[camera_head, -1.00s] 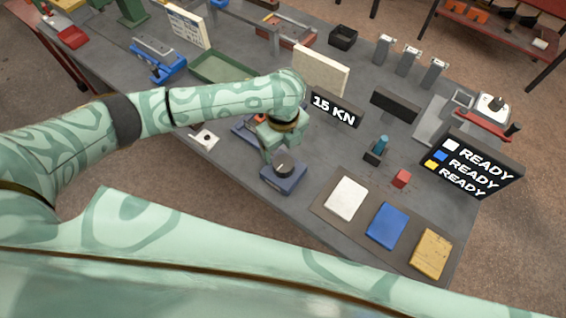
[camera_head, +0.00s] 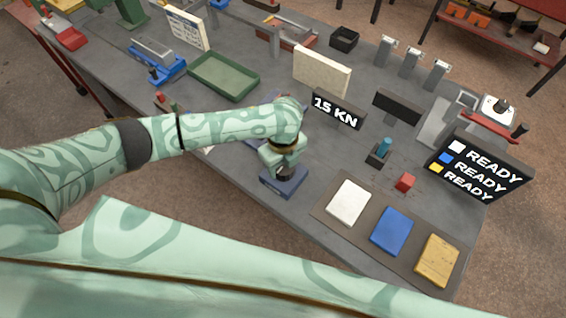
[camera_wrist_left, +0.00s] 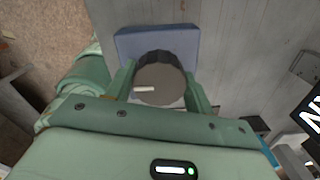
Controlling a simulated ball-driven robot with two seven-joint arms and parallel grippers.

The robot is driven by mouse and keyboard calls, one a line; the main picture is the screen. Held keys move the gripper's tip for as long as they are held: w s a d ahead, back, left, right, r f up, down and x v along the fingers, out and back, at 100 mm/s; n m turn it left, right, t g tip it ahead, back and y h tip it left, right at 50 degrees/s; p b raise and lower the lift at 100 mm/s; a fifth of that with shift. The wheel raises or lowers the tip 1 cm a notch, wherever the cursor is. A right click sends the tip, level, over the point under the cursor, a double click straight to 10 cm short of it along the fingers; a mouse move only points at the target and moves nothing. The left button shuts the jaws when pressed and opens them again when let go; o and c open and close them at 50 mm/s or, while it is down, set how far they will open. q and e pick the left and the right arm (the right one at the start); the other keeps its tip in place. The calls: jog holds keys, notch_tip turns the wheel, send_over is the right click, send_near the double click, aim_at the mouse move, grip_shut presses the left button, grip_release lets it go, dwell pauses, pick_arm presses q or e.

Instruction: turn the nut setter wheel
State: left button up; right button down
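The nut setter wheel is a dark round knob (camera_wrist_left: 160,82) with a white mark on its top face. It stands on a blue block (camera_wrist_left: 160,40), which shows at the bench's near edge in the head view (camera_head: 284,184). My left gripper (camera_wrist_left: 160,78) is over the wheel, with one finger on each side of it. The fingers look spread, with little room beside the wheel; I cannot tell whether they touch it. In the head view my left gripper (camera_head: 284,168) hides most of the wheel. My right gripper is in neither view.
A sign reading 15 KN (camera_head: 336,109) stands behind the wheel. White (camera_head: 348,202), blue (camera_head: 391,231) and yellow (camera_head: 437,260) pads lie to the right. A READY board (camera_head: 478,168) stands at the far right. A green tray (camera_head: 223,77) is behind my left arm.

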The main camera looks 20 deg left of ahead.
pick_arm(q)
jog(key=shift+d+r+m+p, duration=0.1)
jog(key=shift+r+m+p, duration=0.1)
jog(key=shift+m+p, duration=0.8)
jog(key=shift+f+m+p, duration=0.1)
jog(key=shift+m+p, duration=0.25)
jog(key=shift+m, duration=0.55)
jog(key=shift+f+m, duration=0.1)
jog(key=shift+m, duration=0.2)
jog(key=o, duration=1)
notch_tip(320, 180, up, 16)
jog(key=p, duration=0.4)
